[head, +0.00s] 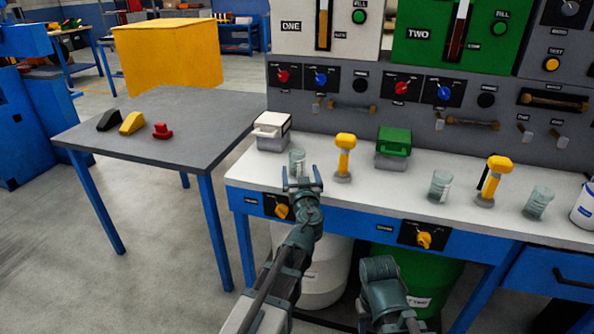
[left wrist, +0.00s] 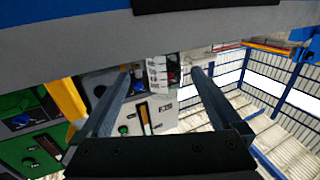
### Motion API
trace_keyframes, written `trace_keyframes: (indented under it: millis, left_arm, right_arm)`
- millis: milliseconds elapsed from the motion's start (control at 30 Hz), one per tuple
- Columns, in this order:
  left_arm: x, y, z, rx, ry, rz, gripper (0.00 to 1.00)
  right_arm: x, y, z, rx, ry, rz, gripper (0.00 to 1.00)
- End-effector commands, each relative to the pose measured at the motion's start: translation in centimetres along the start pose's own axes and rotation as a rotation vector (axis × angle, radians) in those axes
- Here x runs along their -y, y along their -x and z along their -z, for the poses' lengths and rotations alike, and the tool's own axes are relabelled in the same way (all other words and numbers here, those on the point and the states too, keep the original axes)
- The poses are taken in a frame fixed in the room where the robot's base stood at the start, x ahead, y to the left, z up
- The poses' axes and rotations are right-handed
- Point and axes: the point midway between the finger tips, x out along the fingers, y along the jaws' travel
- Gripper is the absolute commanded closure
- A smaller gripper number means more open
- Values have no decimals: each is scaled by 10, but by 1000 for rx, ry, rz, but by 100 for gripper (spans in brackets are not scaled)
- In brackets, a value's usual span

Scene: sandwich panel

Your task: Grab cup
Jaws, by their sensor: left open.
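A clear cup (head: 297,158) stands upright on the white bench top near its left end. Two more clear cups stand further right, one in the middle (head: 439,186) and one near the right end (head: 538,203). My left gripper (head: 303,178) is open at the bench's front edge, just in front of the left cup, its fingers pointing toward it. In the left wrist view the two fingers (left wrist: 165,90) are spread apart; whether the cup is between them is hard to tell.
On the bench (head: 400,208) stand a white box (head: 271,133), a green box (head: 392,148) and yellow-topped stands (head: 343,158) (head: 491,182). Behind them rises the control panel (head: 400,120). A grey side table (head: 180,115) with small wedges stands left.

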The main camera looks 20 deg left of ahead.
Motion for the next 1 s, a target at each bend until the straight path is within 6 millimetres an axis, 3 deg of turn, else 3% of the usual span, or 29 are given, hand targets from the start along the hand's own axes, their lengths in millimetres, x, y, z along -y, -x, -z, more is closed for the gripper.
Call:
trace_keyframes:
  millis: [167, 500, 733, 767, 1000]
  left_arm:
    - [1, -5, 0, 0, 0, 1, 2]
    - [4, -50, 0, 0, 0, 1, 2]
    - [4, -51, 0, 0, 0, -1, 2]
    - [5, -51, 0, 0, 0, -1, 3]
    - [5, -51, 0, 0, 0, 0, 46]
  right_arm:
    - [0, 0, 0, 0, 0, 0, 50]
    - [0, 0, 0, 0, 0, 0, 50]
    - [0, 0, 0, 0, 0, 0, 50]
    - [0, 0, 0, 0, 0, 0, 50]
    - [0, 0, 0, 0, 0, 0, 50]
